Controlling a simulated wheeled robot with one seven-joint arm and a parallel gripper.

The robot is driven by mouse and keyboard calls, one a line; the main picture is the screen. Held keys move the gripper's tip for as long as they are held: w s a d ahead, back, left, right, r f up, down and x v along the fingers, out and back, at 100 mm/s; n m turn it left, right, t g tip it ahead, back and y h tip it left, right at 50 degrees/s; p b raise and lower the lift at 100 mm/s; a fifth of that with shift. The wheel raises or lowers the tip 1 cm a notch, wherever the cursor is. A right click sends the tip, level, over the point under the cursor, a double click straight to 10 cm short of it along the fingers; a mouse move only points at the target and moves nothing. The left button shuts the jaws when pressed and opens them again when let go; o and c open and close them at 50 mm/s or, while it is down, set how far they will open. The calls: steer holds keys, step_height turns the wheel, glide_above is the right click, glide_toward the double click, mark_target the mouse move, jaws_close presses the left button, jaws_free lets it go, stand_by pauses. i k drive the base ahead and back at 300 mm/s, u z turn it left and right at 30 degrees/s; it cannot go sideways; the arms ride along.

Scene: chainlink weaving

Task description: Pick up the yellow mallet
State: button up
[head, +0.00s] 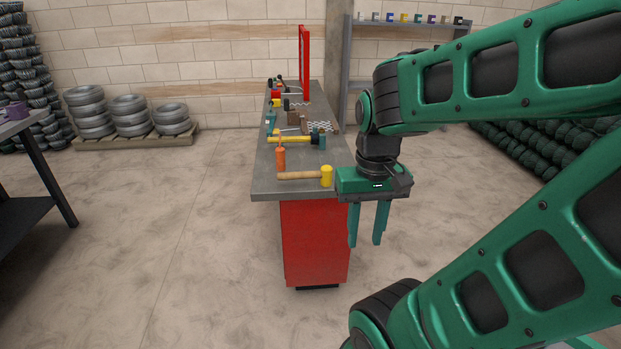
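The yellow mallet (327,176) lies near the front end of the grey-topped workbench (263,186). It has a yellow head at the right and a tan wooden handle (300,175) pointing left. My gripper (365,243) hangs just right of the bench, with its green fingers pointing down. The fingers are apart and nothing shows between them. The fingertips appear lower in the picture than the mallet, and the gripper does not seem to touch it.
An orange-handled tool (280,159) lies just behind the mallet. A yellow-handled hammer (290,139) and other tools lie farther back on the bench. A dark table (30,140) stands at the left. Open concrete floor (180,240) lies left of the bench.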

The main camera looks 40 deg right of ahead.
mark_target(325, 173)
steer(key=i, duration=0.9)
steer(key=z, duration=0.05)
